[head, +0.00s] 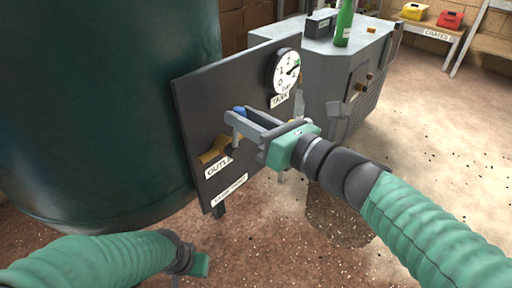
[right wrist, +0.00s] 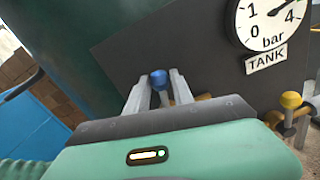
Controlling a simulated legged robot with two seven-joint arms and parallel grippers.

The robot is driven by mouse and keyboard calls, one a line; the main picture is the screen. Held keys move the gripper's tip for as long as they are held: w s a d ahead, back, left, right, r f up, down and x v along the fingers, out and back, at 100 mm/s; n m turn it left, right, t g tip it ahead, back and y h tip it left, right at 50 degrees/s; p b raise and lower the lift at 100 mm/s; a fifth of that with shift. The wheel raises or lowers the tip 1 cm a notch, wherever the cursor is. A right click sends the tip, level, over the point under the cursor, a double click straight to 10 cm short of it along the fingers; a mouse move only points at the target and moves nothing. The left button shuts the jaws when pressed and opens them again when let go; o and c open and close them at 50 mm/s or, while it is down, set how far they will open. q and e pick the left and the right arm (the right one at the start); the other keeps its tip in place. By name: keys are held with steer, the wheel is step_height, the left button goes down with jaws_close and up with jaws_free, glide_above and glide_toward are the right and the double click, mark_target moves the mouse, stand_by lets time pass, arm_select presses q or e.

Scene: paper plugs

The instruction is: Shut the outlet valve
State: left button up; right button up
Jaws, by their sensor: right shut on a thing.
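The outlet valve has a blue knob (head: 239,111) in front of the dark panel (head: 198,100), above a brass pipe (head: 211,154) and the OUTLET label (head: 218,168). My right gripper (head: 234,117) is shut on the blue knob, which also shows between the fingertips in the right wrist view (right wrist: 159,79). The fingers hide part of the valve, so its lever angle is unclear. My left gripper (head: 199,264) is low at the bottom of the head view, away from the panel; its fingers cannot be made out.
A TANK gauge (head: 286,71) sits at the panel's upper right. A second valve with a yellow knob (right wrist: 291,100) is right of the gripper in the wrist view. A large green tank (head: 100,110) stands left, a grey machine (head: 325,65) behind. Floor at right is open.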

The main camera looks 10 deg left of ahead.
steer(key=n+b, duration=0.1)
steer(key=s+a+n+b, duration=0.1)
steer(key=b, duration=0.1)
steer(key=shift+s+r+n, duration=0.1)
steer(key=shift+s+n, duration=0.15)
steer(key=shift+n, duration=0.05)
stand_by(0.3)
steer(key=o, duration=1)
steer(key=shift+b+v, duration=0.4)
steer(key=shift+v, duration=1.55)
